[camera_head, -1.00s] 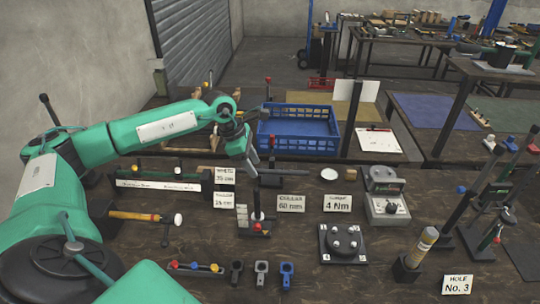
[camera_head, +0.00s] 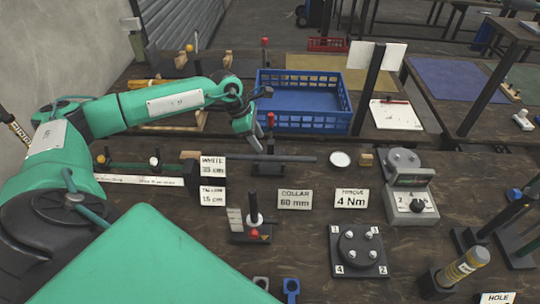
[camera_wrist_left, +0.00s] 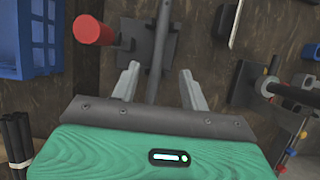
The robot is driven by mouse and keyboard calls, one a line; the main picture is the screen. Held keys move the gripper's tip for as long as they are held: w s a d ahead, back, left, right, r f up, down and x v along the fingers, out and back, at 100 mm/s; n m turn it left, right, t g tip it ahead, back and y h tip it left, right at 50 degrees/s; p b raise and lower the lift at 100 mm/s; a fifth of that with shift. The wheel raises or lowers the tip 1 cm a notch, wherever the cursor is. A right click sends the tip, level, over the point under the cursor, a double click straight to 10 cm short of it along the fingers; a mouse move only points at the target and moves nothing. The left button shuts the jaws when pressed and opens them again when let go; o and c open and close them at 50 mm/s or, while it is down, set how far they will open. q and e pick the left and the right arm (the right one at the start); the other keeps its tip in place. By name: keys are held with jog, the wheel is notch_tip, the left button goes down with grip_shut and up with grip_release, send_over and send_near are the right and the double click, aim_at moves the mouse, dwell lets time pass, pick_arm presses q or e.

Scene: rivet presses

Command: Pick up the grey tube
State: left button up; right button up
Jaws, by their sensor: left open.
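The grey tube (camera_head: 295,158) lies level across a black stand with a red-topped post (camera_head: 270,121), behind the white labels. My left gripper (camera_head: 251,140) is open and empty, pointing down just over the left part of the tube. In the left wrist view the gripper (camera_wrist_left: 160,85) has its two fingers spread, one each side of the grey tube (camera_wrist_left: 161,45), which runs up the picture between them. I cannot tell how far the fingertips are from the tube. The red post top (camera_wrist_left: 93,30) shows left of it. My right gripper is not in view.
A blue crate (camera_head: 303,122) stands right behind the tube. Label cards (camera_head: 294,198), a grey torque device (camera_head: 409,200) and a black plate with several pegs (camera_head: 358,250) stand in front and to the right. A white round disc (camera_head: 340,159) lies beyond the tube's right end.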

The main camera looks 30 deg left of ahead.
aim_at(269, 156)
pick_arm(q)
jog(key=shift+x, duration=1.2)
jog(key=shift+w+f, duration=0.1)
jog(key=shift+f, duration=0.1)
jog(key=shift+d+f+p, duration=0.15)
jog(key=shift+f+p, duration=0.05)
jog(key=shift+p, duration=0.25)
jog(key=p+x, duration=0.1)
jog(key=x, duration=0.2)
jog(key=shift+w+d+f+p, duration=0.15)
jog(key=shift+f+p, duration=0.15)
jog(key=shift+w+d+f, duration=0.1)
jog(key=shift+f, duration=0.4)
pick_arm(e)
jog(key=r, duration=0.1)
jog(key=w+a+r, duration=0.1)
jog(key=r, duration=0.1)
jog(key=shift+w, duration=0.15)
pick_arm(q)
grip_shut()
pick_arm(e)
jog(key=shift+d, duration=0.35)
